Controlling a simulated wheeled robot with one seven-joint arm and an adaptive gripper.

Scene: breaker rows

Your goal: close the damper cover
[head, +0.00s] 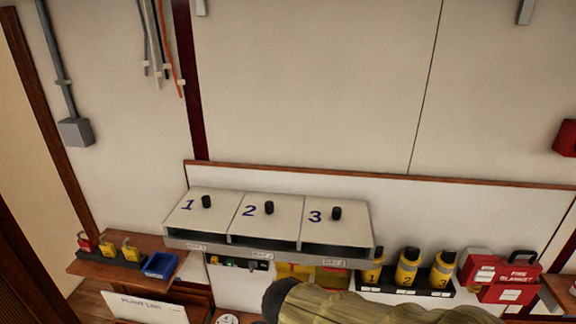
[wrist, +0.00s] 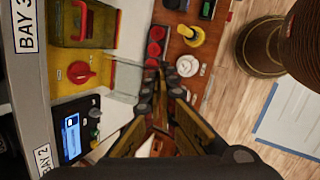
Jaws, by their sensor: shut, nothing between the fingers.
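In the wrist view, a clear cover (wrist: 124,82) stands out from the edge of a yellow panel (wrist: 80,75) bearing a red rotary knob (wrist: 80,72). It looks open, leaving the knob uncovered; no label shows that it is the damper cover. My gripper (wrist: 160,80) is shut and empty, its fingertips just beyond the cover's outer edge in the picture. I cannot tell whether they touch it. In the head view, my arm crosses the bottom and hides part of the yellow panel (head: 296,270); the fingertips are not visible there.
A cabinet (head: 268,242) with three numbered lids hangs above the panel. A screen unit (wrist: 78,132) sits beside the panel. Yellow bottles (head: 407,268) stand right.

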